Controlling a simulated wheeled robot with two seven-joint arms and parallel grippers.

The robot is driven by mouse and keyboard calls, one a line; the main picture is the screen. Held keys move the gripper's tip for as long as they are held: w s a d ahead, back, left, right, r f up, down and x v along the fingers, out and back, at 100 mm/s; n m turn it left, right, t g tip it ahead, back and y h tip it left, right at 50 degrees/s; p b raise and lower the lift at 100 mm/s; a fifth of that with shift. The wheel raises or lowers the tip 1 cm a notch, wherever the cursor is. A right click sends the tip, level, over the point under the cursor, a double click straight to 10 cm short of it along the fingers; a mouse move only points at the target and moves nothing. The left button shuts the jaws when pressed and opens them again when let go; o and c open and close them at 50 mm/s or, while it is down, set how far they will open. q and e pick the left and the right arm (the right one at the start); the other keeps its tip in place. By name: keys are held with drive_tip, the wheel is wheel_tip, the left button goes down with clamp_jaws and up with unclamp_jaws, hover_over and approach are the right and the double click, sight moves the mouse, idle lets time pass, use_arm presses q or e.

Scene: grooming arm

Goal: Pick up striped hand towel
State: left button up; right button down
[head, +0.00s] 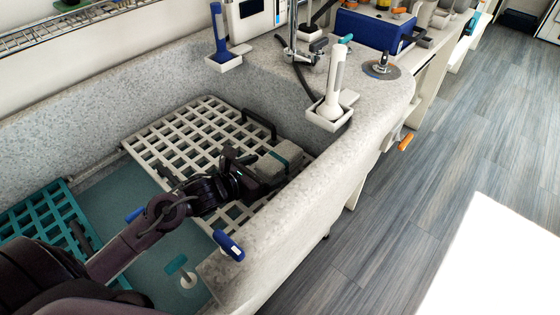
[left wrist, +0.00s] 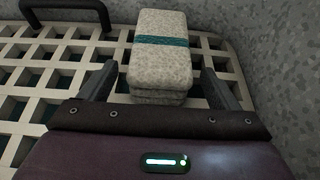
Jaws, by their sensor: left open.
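The striped hand towel (head: 291,153) is a folded pale grey, speckled block with a teal stripe. It lies on the white grid rack in the tub; the left wrist view shows it (left wrist: 160,25) straight ahead, with folded layers at its near end. My left gripper (head: 264,168) is open just in front of the towel. In the left wrist view its two fingers (left wrist: 158,72) stand on either side of the towel's near end, with gaps on both sides. Whether the fingers touch the rack cannot be told. My right gripper is not in view.
The white grid rack (head: 182,127) has a dark handle (head: 260,123) behind the towel. The speckled tub wall (head: 325,180) rises close on the right. A white bottle in a holder (head: 330,110) stands on the rim. A teal grid (head: 42,215) lies at left.

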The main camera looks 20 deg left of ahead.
use_arm(q)
drive_tip(key=c, duration=1.1)
drive_tip(key=shift+r, duration=0.15)
